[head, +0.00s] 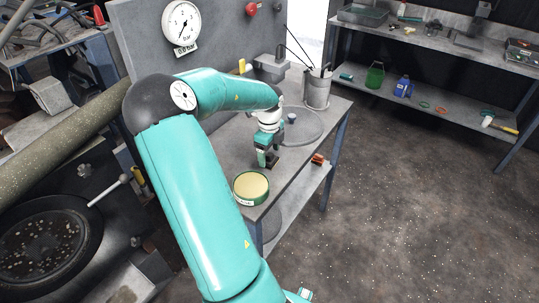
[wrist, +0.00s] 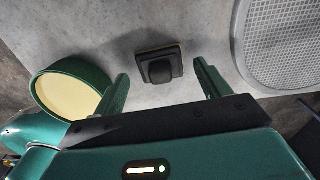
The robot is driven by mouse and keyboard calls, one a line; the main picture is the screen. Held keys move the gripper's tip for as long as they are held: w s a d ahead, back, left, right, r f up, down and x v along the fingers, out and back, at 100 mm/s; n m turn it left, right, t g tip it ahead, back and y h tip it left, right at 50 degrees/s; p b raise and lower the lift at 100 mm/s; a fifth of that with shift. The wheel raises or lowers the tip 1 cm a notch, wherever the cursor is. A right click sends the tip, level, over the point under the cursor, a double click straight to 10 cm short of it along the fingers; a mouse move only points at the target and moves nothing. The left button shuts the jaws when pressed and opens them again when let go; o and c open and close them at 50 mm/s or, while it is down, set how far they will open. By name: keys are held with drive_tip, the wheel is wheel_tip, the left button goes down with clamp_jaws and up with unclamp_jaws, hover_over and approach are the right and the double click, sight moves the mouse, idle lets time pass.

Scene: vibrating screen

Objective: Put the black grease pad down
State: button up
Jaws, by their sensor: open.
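The black grease pad (wrist: 160,64), a square block with a rounded knob on top, rests on the grey bench top (wrist: 203,25) in the wrist view. My gripper (wrist: 162,85) is open, with its two green fingers apart on either side of the pad and not touching it. In the head view my gripper (head: 267,161) is low over the bench, beside a dark shape that appears to be the pad. My arm and gripper partly hide that spot.
A green round tin with cream contents (head: 251,188) stands at the bench's front left; it also shows in the wrist view (wrist: 72,88). A round mesh screen (wrist: 285,45) lies to the right. A grey canister (head: 317,90) stands behind.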

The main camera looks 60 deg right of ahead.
sight(270, 154)
wheel_tip(270, 154, up, 12)
idle(0.3)
drive_tip(key=shift+r, duration=0.1)
drive_tip(key=w+a+r+n+t+y, duration=0.1)
drive_tip(key=w+a+r+n, duration=0.1)
drive_tip(key=w+a+n, duration=0.5)
drive_tip(key=a+r+n+t, duration=0.1)
drive_tip(key=a+n, duration=0.4)
drive_tip(key=a, duration=0.6)
drive_tip(key=w+a+r+n+t+y, duration=0.1)
drive_tip(key=w+a+r+n, duration=0.1)
drive_tip(key=w+a+n, duration=0.5)
drive_tip(key=s+a+r+n+t+h, duration=0.1)
drive_tip(key=s+a+n, duration=0.4)
drive_tip(key=a+n, duration=0.4)
drive_tip(key=s+a+r+n+t+h, duration=0.1)
drive_tip(key=s+a+n, duration=0.4)
drive_tip(key=a, duration=1)
drive_tip(key=r+n, duration=0.1)
drive_tip(key=n, duration=0.2)
drive_tip(key=shift+s+r+n+t, duration=0.2)
drive_tip(key=shift+r+n+t, duration=0.1)
drive_tip(key=shift+n, duration=0.1)
drive_tip(key=shift+c, duration=0.3)
